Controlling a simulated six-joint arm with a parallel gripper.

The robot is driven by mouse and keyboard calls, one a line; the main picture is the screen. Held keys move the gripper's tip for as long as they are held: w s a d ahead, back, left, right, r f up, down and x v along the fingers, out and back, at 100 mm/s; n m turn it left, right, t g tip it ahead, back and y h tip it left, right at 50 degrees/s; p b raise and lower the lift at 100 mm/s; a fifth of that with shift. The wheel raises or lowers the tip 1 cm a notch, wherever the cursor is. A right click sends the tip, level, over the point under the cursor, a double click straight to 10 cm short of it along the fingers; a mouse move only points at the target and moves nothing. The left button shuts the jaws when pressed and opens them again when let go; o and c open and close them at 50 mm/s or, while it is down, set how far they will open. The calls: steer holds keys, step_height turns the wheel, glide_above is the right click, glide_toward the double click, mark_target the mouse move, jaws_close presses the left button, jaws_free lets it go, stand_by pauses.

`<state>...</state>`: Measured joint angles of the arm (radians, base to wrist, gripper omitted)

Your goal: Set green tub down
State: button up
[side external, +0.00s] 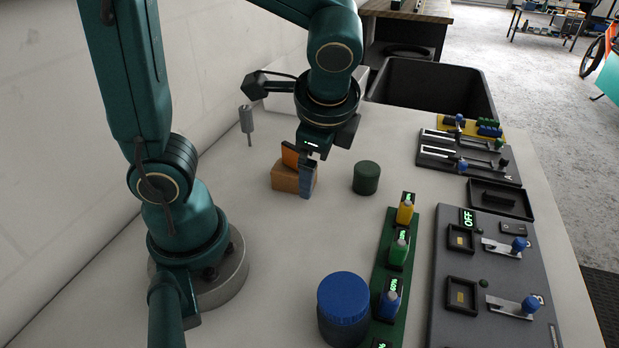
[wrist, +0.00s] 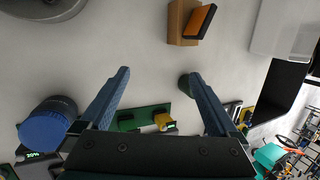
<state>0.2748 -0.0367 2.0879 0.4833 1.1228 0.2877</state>
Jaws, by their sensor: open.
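The green tub (side external: 366,177) is a small dark green cylinder. It stands upright on the pale table, to the right of my gripper (side external: 306,188) in the side view. My gripper is open, and I see nothing held in it. In the wrist view its two fingers are spread wide (wrist: 159,76) over bare table. The green tub (wrist: 185,84) shows there beside the right fingertip, partly hidden behind that finger. I cannot tell whether they touch; in the side view the tub stands apart from the gripper.
A wooden block (side external: 284,178) with an orange piece (side external: 289,155) is close by my gripper. A larger blue-lidded tub (side external: 343,300) stands at the front, beside a green strip (side external: 412,241) of coloured modules. Dark control panels (side external: 468,288) lie right; a black bin (side external: 430,82) stands behind.

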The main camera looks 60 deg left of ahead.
steer(key=s+d+r+n+t+h, duration=0.3)
steer(key=s+d+n+t+h, duration=0.1)
steer(key=n, duration=0.5)
steer(key=shift+r+h, duration=0.2)
steer(key=shift+h, duration=0.2)
stand_by(0.6)
